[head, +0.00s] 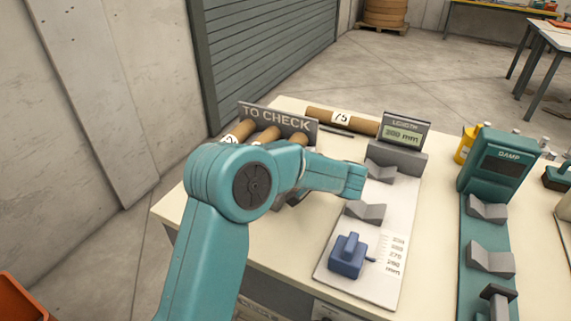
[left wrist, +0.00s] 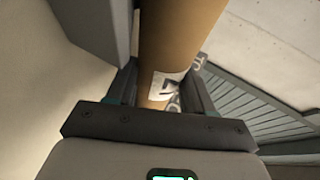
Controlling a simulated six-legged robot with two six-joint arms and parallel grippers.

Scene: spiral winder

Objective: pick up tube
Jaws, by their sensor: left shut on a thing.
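Several brown cardboard tubes lie at the TO CHECK sign (head: 276,118). One tube (head: 340,120) with a white numbered label lies behind it. Other tube ends (head: 267,135) stick out in front of the sign, partly covered by my left arm. In the left wrist view, my left gripper (left wrist: 160,88) is shut on a brown tube (left wrist: 176,40), with a partly visible white label between the fingers. In the head view my left arm hides the fingers and most of the held tube. My right gripper is not in view.
The length gauge (head: 404,130) with a display stands right of my arm, with grey V-blocks (head: 366,211) and a blue stop (head: 347,256) on its plate. The teal DAMP device (head: 497,160) is further right. A yellow bottle (head: 464,146) stands behind it.

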